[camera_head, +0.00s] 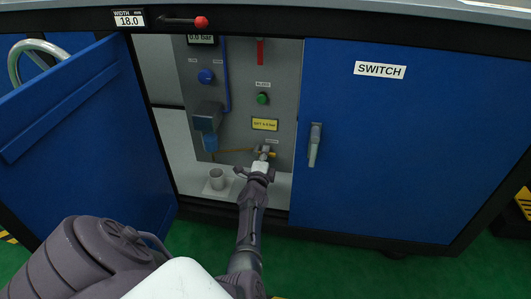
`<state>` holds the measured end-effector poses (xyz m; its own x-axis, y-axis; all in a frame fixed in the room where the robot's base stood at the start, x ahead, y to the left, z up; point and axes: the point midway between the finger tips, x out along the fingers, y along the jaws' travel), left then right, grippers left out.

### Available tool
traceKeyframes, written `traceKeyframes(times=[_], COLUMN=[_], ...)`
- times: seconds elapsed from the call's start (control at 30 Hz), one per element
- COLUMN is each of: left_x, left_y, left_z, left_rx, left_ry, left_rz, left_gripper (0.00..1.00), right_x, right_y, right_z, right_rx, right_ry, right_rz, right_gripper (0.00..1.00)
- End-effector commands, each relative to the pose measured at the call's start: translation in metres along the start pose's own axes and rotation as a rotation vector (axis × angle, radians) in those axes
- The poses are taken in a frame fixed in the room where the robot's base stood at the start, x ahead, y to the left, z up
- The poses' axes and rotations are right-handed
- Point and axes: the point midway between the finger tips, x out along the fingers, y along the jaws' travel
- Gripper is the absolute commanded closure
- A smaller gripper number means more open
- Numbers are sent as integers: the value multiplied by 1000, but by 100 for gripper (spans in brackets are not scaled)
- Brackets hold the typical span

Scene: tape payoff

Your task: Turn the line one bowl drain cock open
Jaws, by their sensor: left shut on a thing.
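The drain cock (265,149) is a small brass-coloured fitting with a yellow end, low on the grey panel in the open cabinet bay. A thin orange-brown line runs from it towards the blue bowl (210,142) under a grey filter body. My left gripper (262,161) reaches into the bay from below and is shut on the drain cock's handle. The fingers hide most of the handle, so its angle is hard to tell. My right gripper is out of view.
The left blue door (85,140) stands open; the right door marked SWITCH (400,150) is closed. A grey cup (217,179) stands left of my gripper on the bay floor. Above are a green button (263,99), a blue knob (206,76) and a red lever (260,51). The gauge reads 0.0 bar.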

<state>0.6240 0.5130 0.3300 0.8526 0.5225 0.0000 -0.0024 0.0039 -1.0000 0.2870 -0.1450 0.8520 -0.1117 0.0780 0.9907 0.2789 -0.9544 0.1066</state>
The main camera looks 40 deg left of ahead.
Motion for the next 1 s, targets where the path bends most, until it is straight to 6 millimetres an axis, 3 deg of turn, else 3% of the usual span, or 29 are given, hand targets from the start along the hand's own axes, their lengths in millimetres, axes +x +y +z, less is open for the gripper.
traceKeyframes(times=[0.5, 0.53, 0.67, 1.0], left_x=[0, 0, 0, -2], left_y=[0, 0, 0, 0], left_z=[0, 0, 0, 0], left_rx=[-25, -25, -23, -19], left_ry=[0, -1, 0, 0], left_rz=[1, 1, 1, 1], left_gripper=[100, 82, 60, 58], right_x=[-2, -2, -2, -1], right_y=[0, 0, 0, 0], right_z=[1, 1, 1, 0], right_rx=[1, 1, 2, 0], right_ry=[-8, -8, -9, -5], right_rz=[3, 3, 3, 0], right_gripper=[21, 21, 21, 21])
